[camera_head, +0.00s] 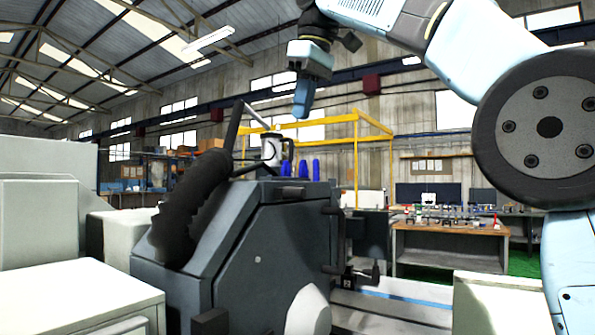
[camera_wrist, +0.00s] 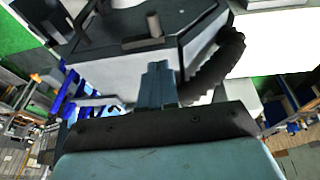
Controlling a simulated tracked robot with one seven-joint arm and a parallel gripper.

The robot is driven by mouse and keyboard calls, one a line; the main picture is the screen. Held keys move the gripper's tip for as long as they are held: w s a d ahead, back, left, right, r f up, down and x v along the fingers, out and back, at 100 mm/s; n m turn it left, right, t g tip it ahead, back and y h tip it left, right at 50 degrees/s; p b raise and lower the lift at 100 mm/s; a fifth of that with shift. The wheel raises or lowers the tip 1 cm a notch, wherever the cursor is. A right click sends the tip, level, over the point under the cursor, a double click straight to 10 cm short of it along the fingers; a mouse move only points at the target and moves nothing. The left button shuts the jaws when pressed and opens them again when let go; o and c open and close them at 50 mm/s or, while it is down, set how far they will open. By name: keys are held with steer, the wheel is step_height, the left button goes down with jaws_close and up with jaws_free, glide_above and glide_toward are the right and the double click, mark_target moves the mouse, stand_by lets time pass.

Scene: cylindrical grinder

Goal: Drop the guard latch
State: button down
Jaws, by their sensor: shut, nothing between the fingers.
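The cylindrical grinder's dark grey housing (camera_head: 275,240) fills the middle of the head view. I cannot tell for certain which part is the guard latch. In the wrist view, a short upright peg with a dark crossbar (camera_wrist: 154,42) stands on the housing beyond the fingertips.
A white cylinder (camera_head: 271,150) and blue pieces (camera_head: 301,169) stand on top, below my gripper. A yellow frame (camera_head: 356,150) and workbench (camera_head: 450,240) are behind.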

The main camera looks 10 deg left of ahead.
glide_above(296, 188)
steer(key=f, duration=1)
steer(key=shift+s+f, duration=0.25)
steer(key=shift+f, duration=0.15)
steer(key=shift+x, duration=0.85)
steer(key=shift+d, duration=0.25)
steer(key=shift+w+d+f, duration=0.15)
